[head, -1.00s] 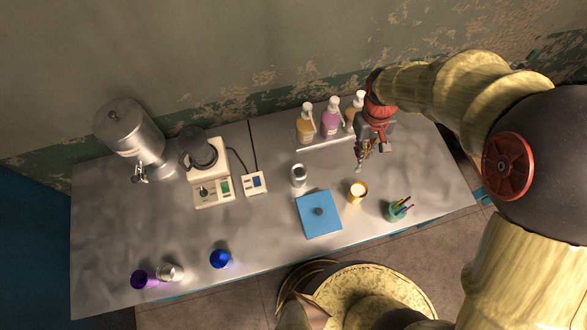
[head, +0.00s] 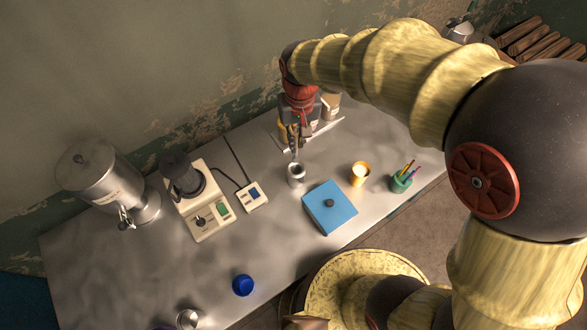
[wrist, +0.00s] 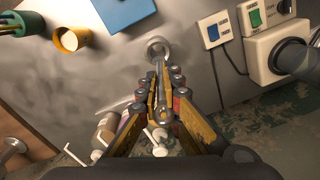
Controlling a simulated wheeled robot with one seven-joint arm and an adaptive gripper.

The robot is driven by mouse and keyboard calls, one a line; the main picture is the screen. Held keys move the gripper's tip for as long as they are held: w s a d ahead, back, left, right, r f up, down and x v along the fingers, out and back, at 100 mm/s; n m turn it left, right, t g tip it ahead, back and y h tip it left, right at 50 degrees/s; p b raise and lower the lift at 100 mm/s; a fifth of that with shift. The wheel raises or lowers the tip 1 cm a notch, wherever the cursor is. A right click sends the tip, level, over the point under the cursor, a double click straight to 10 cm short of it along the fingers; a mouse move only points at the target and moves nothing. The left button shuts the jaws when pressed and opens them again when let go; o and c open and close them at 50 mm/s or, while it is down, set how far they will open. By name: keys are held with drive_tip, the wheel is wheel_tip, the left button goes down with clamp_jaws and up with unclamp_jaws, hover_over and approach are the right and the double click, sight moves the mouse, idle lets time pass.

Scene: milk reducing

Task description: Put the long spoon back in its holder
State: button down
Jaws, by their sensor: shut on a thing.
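My gripper (head: 296,130) is shut on the long spoon (head: 295,154), a thin metal piece that hangs down below the fingers. In the wrist view my gripper (wrist: 166,78) points at a small grey metal cup, with the spoon (wrist: 160,82) running between the fingers. This cup, which looks like the holder (head: 296,176), stands upright on the metal table; it also shows in the wrist view (wrist: 158,48). The spoon's lower end is at or just above the cup's mouth. I cannot tell whether it is inside.
A blue box (head: 330,207) with a dark knob, an orange cup (head: 360,174) and a green pen cup (head: 401,182) stand nearby. Pump bottles (head: 330,106) stand behind my gripper. A white machine (head: 200,205) and a metal urn (head: 104,177) are on the left.

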sight(297, 165)
wheel_tip(297, 165, down, 14)
drive_tip(key=b, duration=0.1)
drive_tip(key=shift+r, duration=0.2)
drive_tip(key=shift+f+b, duration=0.15)
drive_tip(key=shift+b, duration=0.15)
drive_tip(key=c, duration=2)
unclamp_jaws()
drive_tip(key=shift+c, duration=0.2)
drive_tip(key=shift+o, duration=0.3)
